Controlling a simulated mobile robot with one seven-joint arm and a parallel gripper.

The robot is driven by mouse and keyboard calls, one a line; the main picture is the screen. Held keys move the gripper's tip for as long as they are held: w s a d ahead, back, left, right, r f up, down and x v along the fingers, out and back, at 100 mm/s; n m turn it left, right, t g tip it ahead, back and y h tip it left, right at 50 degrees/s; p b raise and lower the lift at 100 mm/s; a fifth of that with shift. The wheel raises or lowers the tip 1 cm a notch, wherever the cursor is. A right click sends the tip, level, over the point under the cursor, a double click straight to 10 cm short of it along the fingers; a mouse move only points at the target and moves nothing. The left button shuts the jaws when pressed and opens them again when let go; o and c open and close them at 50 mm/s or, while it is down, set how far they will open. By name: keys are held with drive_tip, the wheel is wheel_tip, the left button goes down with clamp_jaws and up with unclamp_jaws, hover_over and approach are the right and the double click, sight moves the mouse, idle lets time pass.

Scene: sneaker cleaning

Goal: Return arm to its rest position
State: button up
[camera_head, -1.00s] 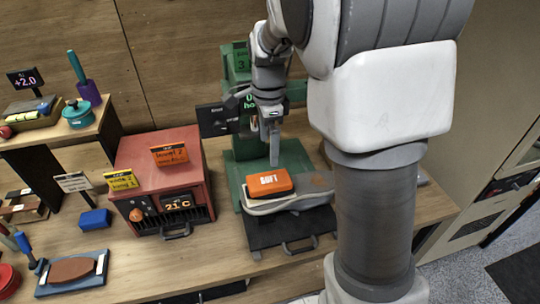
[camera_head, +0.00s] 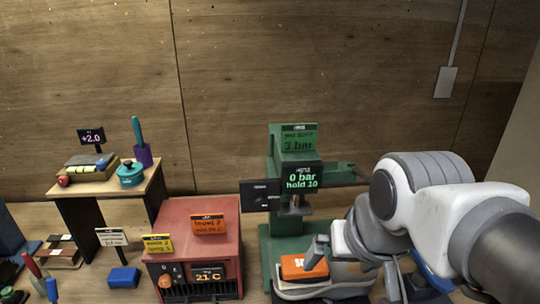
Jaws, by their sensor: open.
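My arm comes in from the lower right and bends in front of the bench. My gripper (camera_head: 394,284) is low at the right, partly hidden by my own arm links and blurred into them; it appears open and empty, apart from the brush. The orange brush block (camera_head: 296,268) lies on top of the pale sneaker (camera_head: 312,291), with a grey upright piece over it. The sneaker is at the foot of the green press (camera_head: 284,150), whose screen reads 0 bar, hold 10.
A red heater box (camera_head: 190,215) reading 21 C stands left of the press. A blue block (camera_head: 124,278) lies on the bench. A raised wooden shelf (camera_head: 95,187) at the left holds a teal pot (camera_head: 130,175) and a purple holder (camera_head: 143,155).

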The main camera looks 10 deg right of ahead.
drive_tip(key=shift+s+f+n, duration=0.1)
drive_tip(key=shift+s+n, duration=0.6)
idle(0.9)
